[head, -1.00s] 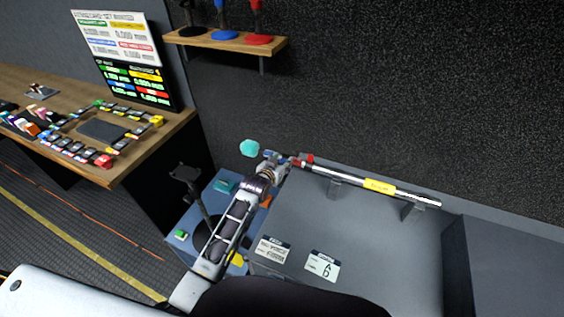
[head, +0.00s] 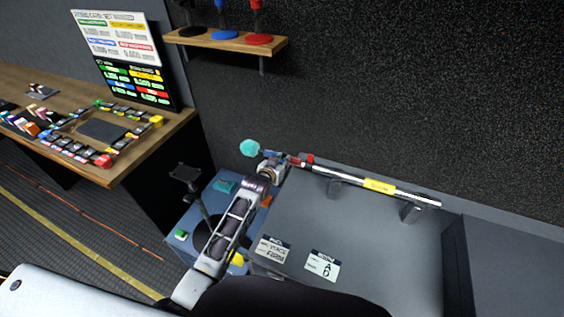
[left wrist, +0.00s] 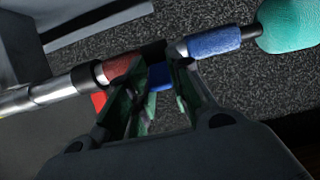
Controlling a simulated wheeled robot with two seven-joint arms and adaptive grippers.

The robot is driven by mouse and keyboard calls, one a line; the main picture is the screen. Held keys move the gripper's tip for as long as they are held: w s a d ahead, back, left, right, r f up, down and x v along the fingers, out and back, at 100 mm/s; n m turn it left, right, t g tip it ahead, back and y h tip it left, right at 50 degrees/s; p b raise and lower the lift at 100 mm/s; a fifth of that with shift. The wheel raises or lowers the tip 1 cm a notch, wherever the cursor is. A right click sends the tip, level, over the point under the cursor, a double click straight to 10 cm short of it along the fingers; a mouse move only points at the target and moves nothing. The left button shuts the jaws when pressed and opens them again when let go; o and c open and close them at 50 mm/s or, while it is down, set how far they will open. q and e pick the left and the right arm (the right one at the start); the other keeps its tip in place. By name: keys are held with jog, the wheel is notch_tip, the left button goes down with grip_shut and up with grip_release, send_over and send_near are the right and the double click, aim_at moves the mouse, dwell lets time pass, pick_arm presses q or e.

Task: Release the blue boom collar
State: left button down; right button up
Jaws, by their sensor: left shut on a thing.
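The boom pole (head: 335,174) lies along the back of the grey counter, with a teal foam tip (head: 250,148) at its left end. In the left wrist view, the blue boom collar (left wrist: 213,42) sits on the pole between the teal tip (left wrist: 288,27) and my fingers. A red collar (left wrist: 122,67) is on the other side of the fingers. My left gripper (head: 282,160) reaches the pole from below. In the left wrist view my left gripper (left wrist: 157,88) is closed around a blue tab, partly hidden by the fingers. My right gripper is not in view.
A yellow label (head: 379,186) marks the pole, which rests on brackets. Two cards (head: 322,266) lie on the counter, otherwise mostly clear. A wooden shelf (head: 225,42) is above.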

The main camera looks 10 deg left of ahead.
pick_arm(q)
jog(key=shift+f, duration=0.15)
jog(key=shift+s+f+t+b, duration=0.1)
jog(key=shift+f+t+b, duration=0.1)
jog(key=shift+t+b, duration=0.25)
jog(key=shift+s+t+b, duration=0.1)
jog(key=shift+t+b, duration=0.25)
jog(key=c, duration=1.3)
grip_release()
